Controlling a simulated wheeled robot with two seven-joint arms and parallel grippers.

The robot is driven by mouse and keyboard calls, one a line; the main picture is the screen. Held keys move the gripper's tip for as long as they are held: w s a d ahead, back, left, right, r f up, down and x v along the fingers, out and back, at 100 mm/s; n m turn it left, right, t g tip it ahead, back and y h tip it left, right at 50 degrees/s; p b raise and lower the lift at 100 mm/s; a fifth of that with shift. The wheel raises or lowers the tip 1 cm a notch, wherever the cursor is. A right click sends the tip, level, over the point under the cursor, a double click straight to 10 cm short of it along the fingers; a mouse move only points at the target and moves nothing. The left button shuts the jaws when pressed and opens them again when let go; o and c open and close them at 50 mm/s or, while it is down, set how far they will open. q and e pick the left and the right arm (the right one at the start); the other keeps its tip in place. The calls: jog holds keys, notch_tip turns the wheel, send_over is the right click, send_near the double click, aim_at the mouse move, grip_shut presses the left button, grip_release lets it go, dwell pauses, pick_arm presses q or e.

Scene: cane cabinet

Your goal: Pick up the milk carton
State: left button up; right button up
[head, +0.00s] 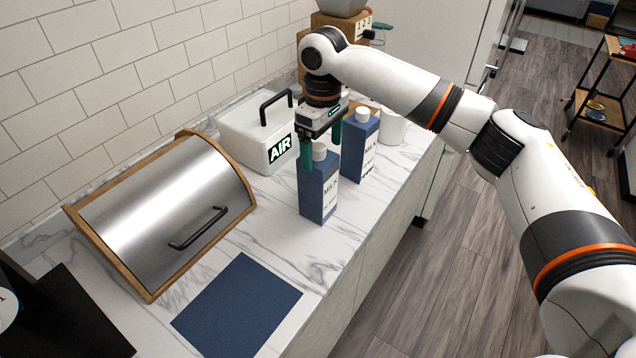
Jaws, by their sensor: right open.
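Two blue and white milk cartons stand upright on the marble counter in the head view. My right gripper (320,155) points down over the nearer carton's top, with green fingers apart. One finger is on the left of the cap and the other is to its right, near the farther carton. Whether the fingers touch the carton, I cannot tell. My left gripper is not in view.
A white box marked AIR (255,140) stands left of the cartons. A bread box (165,210) with a steel lid is at the left. A blue mat (237,308) lies in front on the counter. A white cup (392,128) stands behind the farther carton.

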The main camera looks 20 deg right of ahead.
aim_at(319, 163)
jog(key=f, duration=0.1)
jog(key=f+p, duration=0.1)
jog(key=f, duration=0.3)
jog(key=shift+w+a+p, duration=0.2)
jog(key=shift+a+p, duration=0.15)
jog(key=shift+p, duration=0.05)
jog(key=shift+f, duration=0.3)
jog(key=shift+w+f, duration=0.1)
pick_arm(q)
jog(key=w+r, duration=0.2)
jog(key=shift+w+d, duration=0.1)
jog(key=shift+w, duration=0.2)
pick_arm(e)
jog(key=c, duration=1.5)
